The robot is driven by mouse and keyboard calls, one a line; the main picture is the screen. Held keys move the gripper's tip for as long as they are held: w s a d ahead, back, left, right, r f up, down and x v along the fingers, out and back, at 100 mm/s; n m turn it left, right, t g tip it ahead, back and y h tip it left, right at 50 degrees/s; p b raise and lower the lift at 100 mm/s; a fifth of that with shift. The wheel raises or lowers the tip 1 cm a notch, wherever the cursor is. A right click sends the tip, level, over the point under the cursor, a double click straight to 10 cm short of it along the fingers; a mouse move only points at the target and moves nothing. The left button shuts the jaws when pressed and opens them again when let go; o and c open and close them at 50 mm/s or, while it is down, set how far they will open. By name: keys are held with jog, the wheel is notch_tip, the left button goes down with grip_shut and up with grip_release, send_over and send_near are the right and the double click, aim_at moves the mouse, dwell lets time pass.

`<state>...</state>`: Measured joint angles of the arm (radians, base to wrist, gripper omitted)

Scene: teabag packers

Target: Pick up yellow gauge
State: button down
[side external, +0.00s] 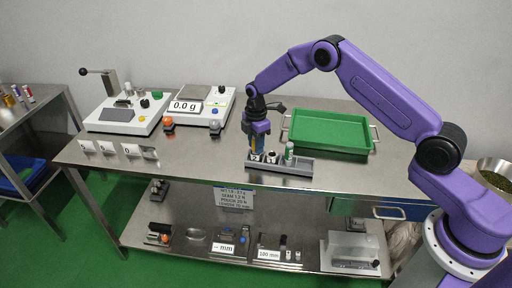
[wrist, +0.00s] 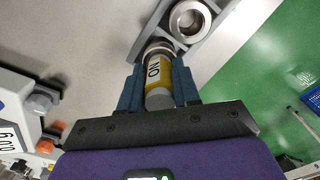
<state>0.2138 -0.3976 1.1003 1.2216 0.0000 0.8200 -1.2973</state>
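The yellow gauge (wrist: 158,72) is a grey cylinder with a yellow band and dark lettering. In the wrist view it lies between the two blue fingers of my gripper (wrist: 159,88), which press against its sides. Its far end is at the grey rack (wrist: 203,42); I cannot tell whether it is still seated there. In the side view my gripper (side external: 258,143) points down over the left end of the rack (side external: 298,168), and a bit of yellow shows between the fingers.
A silver ring-shaped piece (wrist: 187,21) and a green-and-white cylinder (side external: 289,151) stand in the same rack. A green tray (side external: 330,130) is behind it. A scale (side external: 207,103) with an orange-topped piece (side external: 168,123) stands to the left.

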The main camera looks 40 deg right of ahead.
jog(key=shift+r, duration=0.15)
jog(key=shift+r, duration=0.55)
jog(key=s+d+r, duration=0.1)
jog(key=s+r, duration=1.3)
jog(key=r, duration=0.3)
jog(key=shift+d, duration=0.15)
dwell(0.6)
jog(key=shift+r, duration=0.1)
